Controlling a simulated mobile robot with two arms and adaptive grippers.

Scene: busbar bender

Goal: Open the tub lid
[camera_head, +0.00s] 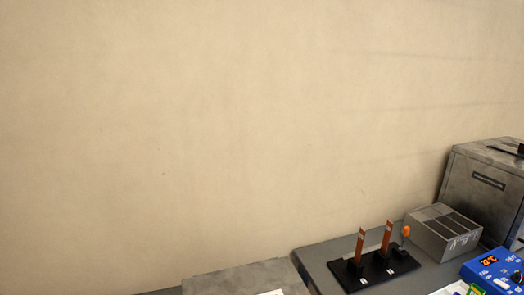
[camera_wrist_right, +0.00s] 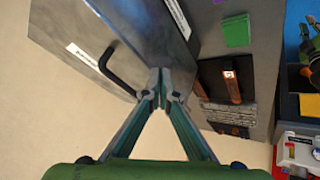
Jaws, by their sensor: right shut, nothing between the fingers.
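The tub is probably the grey metal box (camera_head: 485,180) at the right edge of the head view, with a dark slot on its front and a black handle (camera_head: 521,150) on top. In the right wrist view a grey metal box (camera_wrist_right: 150,40) fills the upper left, with a black bar handle (camera_wrist_right: 115,76) and white labels. Its lid looks closed. My right gripper (camera_wrist_right: 161,80) is shut and empty, its fingertips just right of the handle's end. I cannot tell whether they touch the box. My left gripper is in neither view.
A black stand (camera_head: 375,270) with two copper bars is on the grey table (camera_head: 320,262). A slotted grey block (camera_head: 442,232) stands beside the box, and a blue control unit (camera_head: 495,270) is in front.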

